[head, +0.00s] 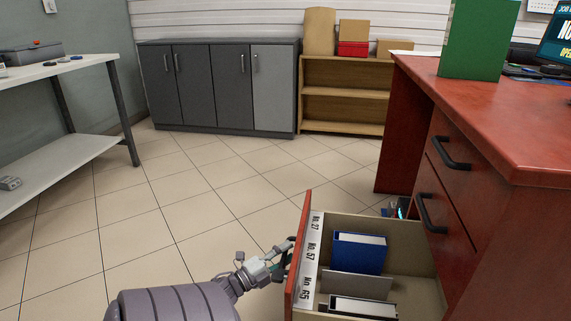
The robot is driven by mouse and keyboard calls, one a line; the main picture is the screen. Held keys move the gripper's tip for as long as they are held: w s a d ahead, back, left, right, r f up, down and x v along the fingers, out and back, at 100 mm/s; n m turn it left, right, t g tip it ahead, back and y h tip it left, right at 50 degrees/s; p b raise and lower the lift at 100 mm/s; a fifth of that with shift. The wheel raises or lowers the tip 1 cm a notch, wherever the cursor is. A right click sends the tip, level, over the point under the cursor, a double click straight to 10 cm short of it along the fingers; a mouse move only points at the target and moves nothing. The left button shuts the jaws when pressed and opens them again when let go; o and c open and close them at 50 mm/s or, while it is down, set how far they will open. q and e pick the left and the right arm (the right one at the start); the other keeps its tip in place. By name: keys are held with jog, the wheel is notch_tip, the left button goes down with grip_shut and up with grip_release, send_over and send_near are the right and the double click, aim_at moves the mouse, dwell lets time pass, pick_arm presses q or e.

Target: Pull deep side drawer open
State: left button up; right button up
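The deep side drawer (309,265) is the lowest drawer of the red desk (490,110). It stands pulled far out, and its inside shows. Blue and white binders (358,254) stand in it. My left gripper (283,250) is at the outer face of the drawer's red front (297,255), near its upper part. The drawer's handle is hidden behind the front and the gripper. I cannot tell whether the fingers are closed around it. My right gripper is not in view.
Two closed drawers with black handles (448,155) sit above the open one. A light workbench (55,68) stands at the left. Grey cabinets (220,85) and a wooden shelf (345,75) line the back wall. The tiled floor between is clear.

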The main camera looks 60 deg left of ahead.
pick_arm(q)
jog(key=s+d+f, duration=0.1)
jog(key=s, duration=1.1)
jog(key=shift+f, duration=0.3)
